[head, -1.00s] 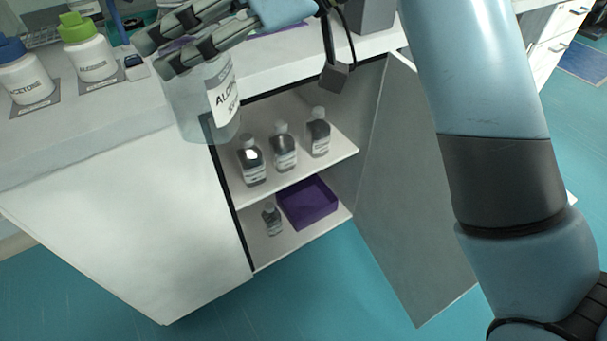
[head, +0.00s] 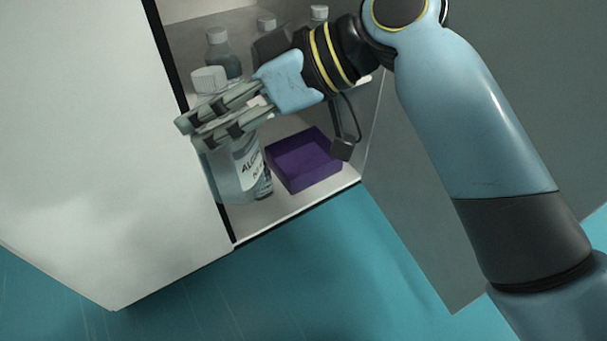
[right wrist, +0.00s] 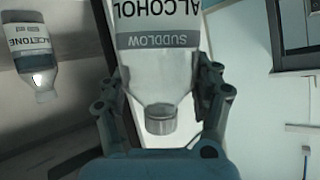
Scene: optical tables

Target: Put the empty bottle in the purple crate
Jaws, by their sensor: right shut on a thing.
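In the head view my right gripper (head: 188,130) is shut around the upper part of a clear, see-through bottle (head: 222,180) with a pale cap and an ALCOHOL label. The bottle is nearly upright, in front of the cabinet opening. The right wrist view also shows this bottle (right wrist: 158,75) between the fingers (right wrist: 160,95), its cap toward the camera. The purple crate (head: 305,177) stands on the lower shelf, right of the bottle; its visible inside looks empty. The bottle appears apart from the crate. My left gripper is out of view.
A small bottle (head: 267,186) on the lower shelf is mostly hidden behind the held bottle. An ACETONE bottle (right wrist: 32,55) shows in the right wrist view.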

